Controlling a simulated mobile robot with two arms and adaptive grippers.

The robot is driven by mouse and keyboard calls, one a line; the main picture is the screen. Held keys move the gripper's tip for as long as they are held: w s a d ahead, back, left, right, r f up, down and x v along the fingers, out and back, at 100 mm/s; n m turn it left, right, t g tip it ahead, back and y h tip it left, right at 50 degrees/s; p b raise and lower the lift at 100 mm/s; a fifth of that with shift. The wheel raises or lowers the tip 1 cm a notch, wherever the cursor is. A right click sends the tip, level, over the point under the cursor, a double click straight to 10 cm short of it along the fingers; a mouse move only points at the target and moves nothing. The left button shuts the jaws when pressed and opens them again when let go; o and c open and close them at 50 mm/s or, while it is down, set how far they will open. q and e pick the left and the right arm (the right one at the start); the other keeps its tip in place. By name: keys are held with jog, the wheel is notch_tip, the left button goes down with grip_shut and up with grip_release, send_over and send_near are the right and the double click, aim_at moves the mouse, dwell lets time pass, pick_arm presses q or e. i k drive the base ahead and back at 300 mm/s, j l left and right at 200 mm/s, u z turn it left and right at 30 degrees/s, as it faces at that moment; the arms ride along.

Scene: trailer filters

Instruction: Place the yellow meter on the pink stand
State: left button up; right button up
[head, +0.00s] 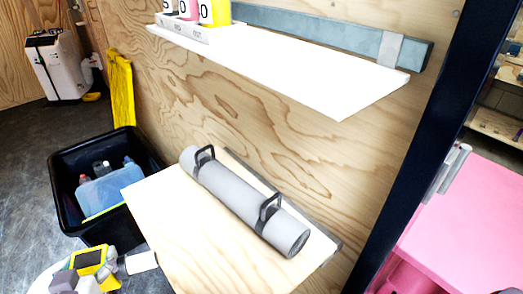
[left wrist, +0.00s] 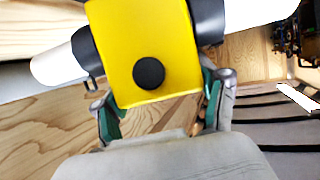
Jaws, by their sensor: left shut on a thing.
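The yellow meter (head: 90,257) is at the lower left of the head view, in front of the black crate. In the left wrist view the yellow meter (left wrist: 150,40) fills the top middle, with a round black spot on its face and dark and white pipe-like ends to either side. My left gripper (head: 84,277) is shut on it; its green-padded fingers (left wrist: 162,103) lie at either side of the yellow body. A large pink piece (head: 465,235) with a flat top stands at the right edge; I cannot tell whether it is the pink stand. My right gripper is not in view.
A grey roll with black handles (head: 235,195) lies on a wooden board (head: 160,225) against the wall. A white shelf (head: 290,75) with numbered blocks is above. A black crate (head: 62,190) holds bottles. A dark post (head: 415,140) stands before the pink piece.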

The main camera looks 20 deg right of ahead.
aim_at(460, 173)
jog(key=k+z, duration=0.1)
jog(key=k, duration=0.5)
jog(key=k+l+z, duration=0.1)
jog(key=k, duration=0.5)
jog(key=l+z, duration=0.15)
jog(key=z, duration=0.25)
jog(key=i+l+z, duration=0.1)
jog(key=z, duration=0.3)
jog(key=l+z, duration=0.15)
jog(key=z, duration=0.2)
jog(key=i+z, duration=0.1)
jog(key=z, duration=0.3)
jog(key=i+l, duration=0.3)
jog(key=i, duration=0.15)
jog(key=i+l, duration=0.3)
jog(key=i, duration=0.15)
jog(key=i+l, duration=0.25)
jog(key=i, duration=0.2)
